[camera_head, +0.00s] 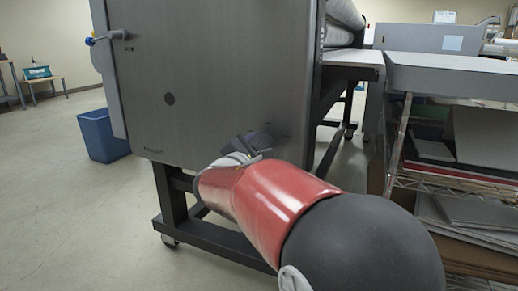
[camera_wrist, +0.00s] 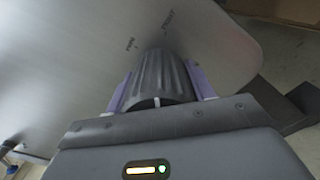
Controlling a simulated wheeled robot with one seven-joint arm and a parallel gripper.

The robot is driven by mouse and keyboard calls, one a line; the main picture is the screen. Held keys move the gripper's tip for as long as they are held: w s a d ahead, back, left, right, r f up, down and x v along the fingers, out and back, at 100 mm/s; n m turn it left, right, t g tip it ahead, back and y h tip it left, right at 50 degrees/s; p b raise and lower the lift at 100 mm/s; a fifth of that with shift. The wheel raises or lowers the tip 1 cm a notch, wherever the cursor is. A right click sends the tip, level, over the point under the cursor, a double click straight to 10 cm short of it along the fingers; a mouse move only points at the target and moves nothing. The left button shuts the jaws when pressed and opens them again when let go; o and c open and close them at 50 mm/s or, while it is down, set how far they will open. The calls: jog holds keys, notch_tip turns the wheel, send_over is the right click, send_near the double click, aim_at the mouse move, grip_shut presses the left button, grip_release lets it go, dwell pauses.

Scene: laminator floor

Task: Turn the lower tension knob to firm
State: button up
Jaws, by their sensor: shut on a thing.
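The lower tension knob (camera_wrist: 160,76) is a black, ribbed knob on the grey machine panel (camera_head: 215,75). It fills the middle of the wrist view, with a short white mark on its near edge. Two small printed labels (camera_wrist: 150,32) show on the panel beyond it; one seems to read FIRM. My gripper (camera_wrist: 161,88) is shut around the knob, with a purple-edged finger at each side. In the head view my gripper (camera_head: 254,143) is at the panel's lower right, and my arm and gripper hide the knob there.
A blue-handled lever (camera_head: 105,37) sticks out at the panel's upper left. A blue bin (camera_head: 102,136) stands on the floor at left. The machine's dark frame (camera_head: 225,238) runs below the panel. A wire shelf (camera_head: 445,180) with stacked boards stands close at right.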

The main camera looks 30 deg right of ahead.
jog(key=shift+n, duration=0.3)
jog(key=n+p, duration=0.3)
jog(key=n, duration=0.1)
jog(key=shift+r+n, duration=0.15)
jog(key=shift+n, duration=0.25)
jog(key=n+p, duration=0.3)
jog(key=n, duration=0.2)
jog(key=shift+p, duration=0.3)
jog(key=shift+n, duration=0.3)
jog(key=o, duration=1)
jog(key=shift+c, duration=0.2)
jog(key=v, duration=0.7)
jog(key=shift+s+a, duration=0.25)
jog(key=shift+a, duration=0.1)
